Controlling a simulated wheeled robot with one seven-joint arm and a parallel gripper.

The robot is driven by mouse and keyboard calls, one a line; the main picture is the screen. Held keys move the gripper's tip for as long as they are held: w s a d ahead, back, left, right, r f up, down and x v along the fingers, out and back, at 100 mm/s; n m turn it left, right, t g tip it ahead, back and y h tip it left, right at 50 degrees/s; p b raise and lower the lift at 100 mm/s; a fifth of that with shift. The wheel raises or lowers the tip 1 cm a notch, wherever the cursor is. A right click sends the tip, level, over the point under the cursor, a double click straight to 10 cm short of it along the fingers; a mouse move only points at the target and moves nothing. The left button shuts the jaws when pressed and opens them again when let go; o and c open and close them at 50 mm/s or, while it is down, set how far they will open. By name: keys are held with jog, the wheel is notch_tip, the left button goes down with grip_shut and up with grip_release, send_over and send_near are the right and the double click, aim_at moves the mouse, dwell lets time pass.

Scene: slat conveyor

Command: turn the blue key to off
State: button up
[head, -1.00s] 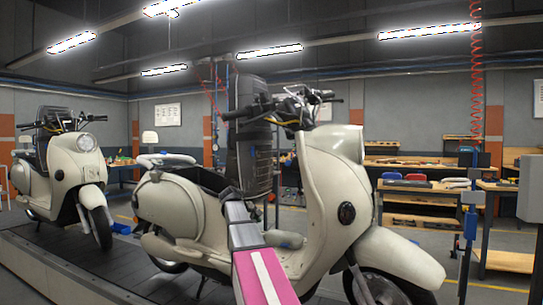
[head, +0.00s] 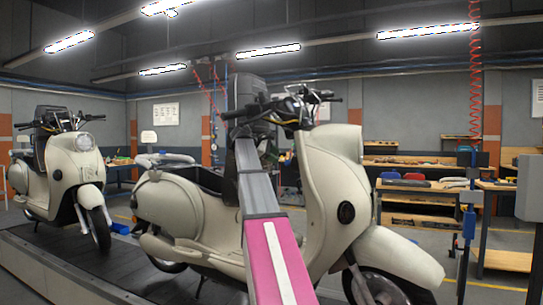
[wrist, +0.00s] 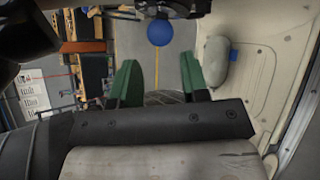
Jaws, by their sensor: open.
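In the wrist view a blue round knob (wrist: 160,33), which looks like the head of the blue key, sits just below a dark part at the top. Its switch marking and turn angle cannot be read. The two green fingers of my gripper (wrist: 158,63) are apart and empty. In that picture the knob lies just beyond the fingertips, between their lines, and does not look touched. In the head view the near cream scooter (head: 325,180) stands side-on, and my arm reaches up in front of it to the handlebar area. The key and fingertips are hidden there.
The scooter's cream inner panel (wrist: 265,85) is close on the right in the wrist view, with a grey oval pad (wrist: 215,62). The handlebar (head: 300,98) is beside my arm. A second scooter (head: 75,170) stands at left on the dark conveyor (head: 100,262). Workbenches (head: 420,185) stand behind.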

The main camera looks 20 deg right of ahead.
aim_at(286, 163)
jog(key=x, duration=0.6)
